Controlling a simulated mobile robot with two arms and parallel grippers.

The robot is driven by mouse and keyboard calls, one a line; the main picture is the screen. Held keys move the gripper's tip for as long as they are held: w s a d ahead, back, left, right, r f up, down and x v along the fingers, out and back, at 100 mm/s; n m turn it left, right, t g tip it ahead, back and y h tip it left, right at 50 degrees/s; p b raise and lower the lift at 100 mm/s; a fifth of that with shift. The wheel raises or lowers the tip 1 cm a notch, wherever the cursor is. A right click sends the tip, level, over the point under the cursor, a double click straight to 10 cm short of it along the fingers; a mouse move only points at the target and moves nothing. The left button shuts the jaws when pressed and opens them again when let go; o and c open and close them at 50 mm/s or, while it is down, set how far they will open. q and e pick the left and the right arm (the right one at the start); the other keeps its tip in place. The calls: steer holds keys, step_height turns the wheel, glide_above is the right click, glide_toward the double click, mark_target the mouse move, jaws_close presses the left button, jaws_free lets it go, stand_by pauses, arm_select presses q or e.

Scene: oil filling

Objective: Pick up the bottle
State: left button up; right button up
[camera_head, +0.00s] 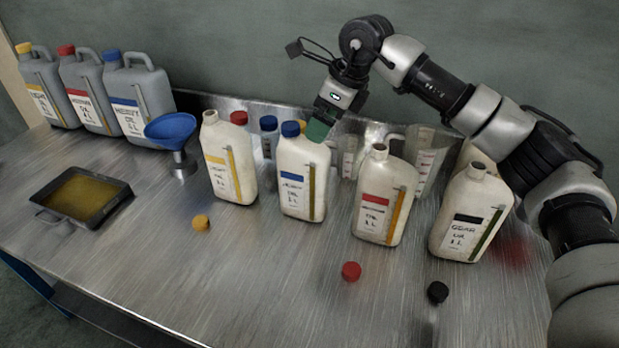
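Several white oil bottles stand upright in a row on the metal table. From the left they are a yellow-label bottle (228,160), a blue-label bottle (302,175), a red-label bottle (386,200) and a black-label bottle (472,215). My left gripper is out of view.
Loose yellow (201,222), red (351,271) and black (437,292) caps lie in front. Clear measuring jugs (425,155) and more capped bottles stand behind. At left are a blue funnel (171,128), a shallow oil tray (118,198) and grey canisters (140,100). The front table is mostly clear.

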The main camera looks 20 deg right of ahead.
mark_target(310, 147)
steer(key=x, duration=0.4)
steer(key=shift+s+a+r, duration=0.1)
steer(key=shift+s+a, duration=0.2)
steer(key=shift+p+x, duration=0.75)
steer(key=shift+x, duration=2.3)
steer(key=shift+s+d, duration=0.1)
steer(key=shift+d, duration=0.05)
steer(key=c, duration=1.8)
steer(key=shift+r, duration=0.15)
